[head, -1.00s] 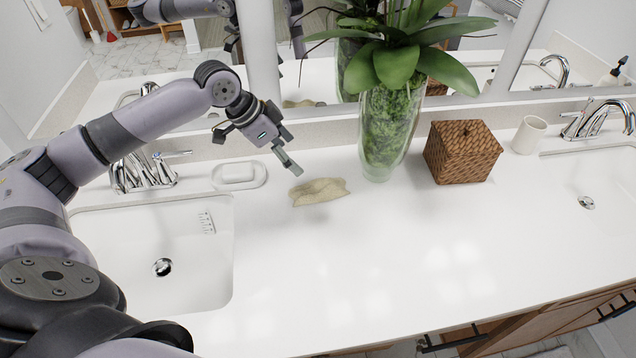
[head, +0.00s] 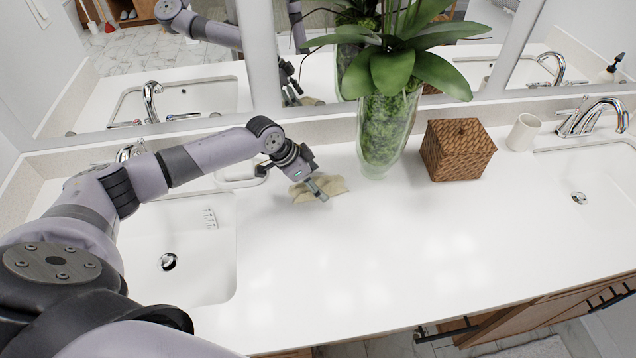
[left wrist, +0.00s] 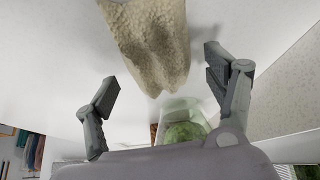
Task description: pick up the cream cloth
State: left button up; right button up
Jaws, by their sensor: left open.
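The cream cloth (head: 336,185) lies crumpled on the white counter between the left sink and the glass vase. My left gripper (head: 314,186) is just over the cloth in the head view and covers part of it. In the left wrist view the cloth (left wrist: 148,42) hangs into the picture from the top, between the two spread fingers of the left gripper (left wrist: 160,84). Neither finger visibly grips it. Whether a finger touches the cloth I cannot tell. My right gripper is not in view.
The glass vase (head: 385,135) with a leafy plant stands close behind and right of the cloth. A woven box (head: 457,150) and a white cup (head: 523,132) stand further right. A soap dish (head: 238,182) is left, partly behind my arm. The counter in front is clear.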

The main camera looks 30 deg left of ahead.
pick_arm(q)
jog(key=shift+c, duration=0.2)
jog(key=shift+c, duration=1.2)
jog(key=c, duration=0.9)
jog(key=shift+r, duration=0.1)
notch_tip(320, 180, up, 20)
jog(key=b, duration=0.3)
jog(key=o, duration=0.5)
jog(key=shift+c, duration=0.2)
jog(key=c, duration=0.4)
